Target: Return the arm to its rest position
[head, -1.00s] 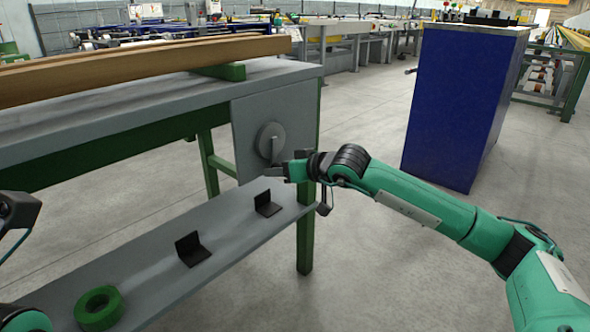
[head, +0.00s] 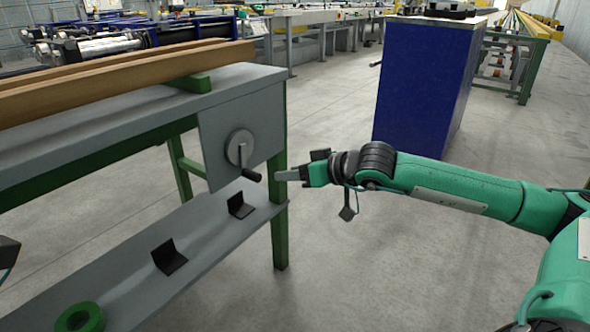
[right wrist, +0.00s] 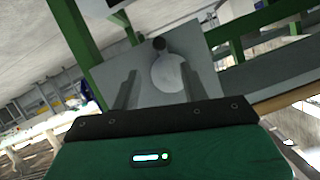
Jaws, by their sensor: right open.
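My right arm comes in from the right of the head view. Its gripper (head: 282,175) is open and empty, to the right of the crank wheel (head: 240,148) and its black handle (head: 252,175), with a gap between. The wheel sits on a grey panel (head: 213,155) at the table's end. In the right wrist view, the open fingers (right wrist: 160,88) point toward the pale wheel (right wrist: 170,75) and its dark knob (right wrist: 158,44), with nothing between them. Only a dark part of my left arm (head: 8,252) shows at the left edge; its jaws cannot be made out.
The runout table (head: 245,82) carries long wooden beams (head: 120,80). Its lower shelf (head: 205,240) holds two black angle brackets (head: 169,258) (head: 240,206) and a green ring (head: 80,318). A blue cabinet (head: 420,90) stands behind my right arm. The floor right of the table is clear.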

